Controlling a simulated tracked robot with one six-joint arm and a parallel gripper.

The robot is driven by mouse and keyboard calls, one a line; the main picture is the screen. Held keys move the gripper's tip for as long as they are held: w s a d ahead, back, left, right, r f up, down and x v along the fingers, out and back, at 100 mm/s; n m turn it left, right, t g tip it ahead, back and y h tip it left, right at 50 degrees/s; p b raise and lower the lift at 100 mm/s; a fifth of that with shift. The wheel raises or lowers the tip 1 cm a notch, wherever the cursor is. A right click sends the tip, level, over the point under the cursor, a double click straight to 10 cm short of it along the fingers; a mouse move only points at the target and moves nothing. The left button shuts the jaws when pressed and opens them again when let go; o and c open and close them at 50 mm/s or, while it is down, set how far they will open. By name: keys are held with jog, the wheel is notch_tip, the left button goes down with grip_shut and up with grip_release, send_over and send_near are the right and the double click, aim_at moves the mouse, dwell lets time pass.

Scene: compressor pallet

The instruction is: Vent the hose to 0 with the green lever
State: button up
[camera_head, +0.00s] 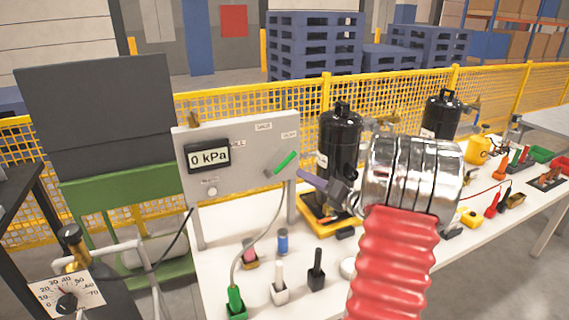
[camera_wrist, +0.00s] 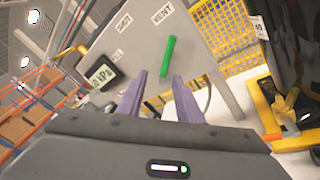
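The green lever (camera_head: 285,163) is on the right part of a grey panel (camera_head: 232,185), slanting up to the right. In the wrist view the lever (camera_wrist: 168,57) has its upper end toward the label VENT (camera_wrist: 162,14). The display (camera_head: 209,157) reads 0 kPa. The lever's lower end shows between the fingertips. In the head view my gripper (camera_head: 304,177) is just right of the lever; contact is unclear.
Blue, white and black pieces stand on the bench before the panel. A dial gauge (camera_head: 66,297) is at lower left. A yellow mesh fence (camera_head: 230,105) runs behind.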

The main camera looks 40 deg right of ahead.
aim_at(286, 162)
jog(key=shift+s+d+f+m+h, duration=0.1)
jog(key=shift+s+d+m+h, duration=0.15)
jog(key=shift+d, duration=0.25)
jog(key=shift+s+d+f+m+h, duration=0.1)
jog(key=shift+d+m, duration=0.25)
jog(key=shift+d, duration=0.1)
jog(key=shift+w, duration=0.15)
jog(key=w, duration=1.3)
jog(key=shift+w+a, duration=0.15)
jog(key=shift+w, duration=0.15)
grip_shut()
